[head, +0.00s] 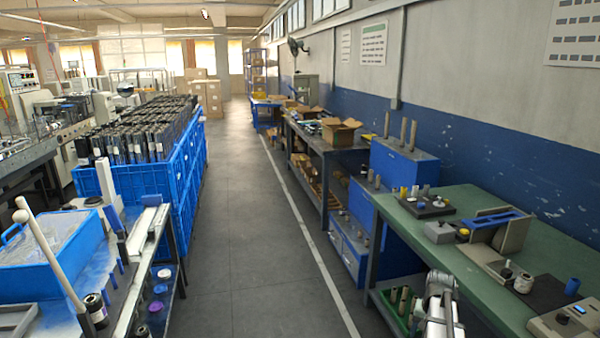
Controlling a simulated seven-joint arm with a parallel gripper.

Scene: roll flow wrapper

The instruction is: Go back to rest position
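A white and grey metal part of my arm (441,312) rises from the bottom edge of the head view, right of the middle. It is in front of the left edge of the green-topped workbench (462,208). Its far end looks like my gripper (440,283), small and seen from behind. The fingertips cannot be made out, and I see nothing held there.
The bench on the right carries a grey and blue fixture (500,228), small parts and a blue cylinder (572,286). A green bin (390,312) sits below. Blue crates (180,165) line the left. The grey aisle floor (240,230) between is clear.

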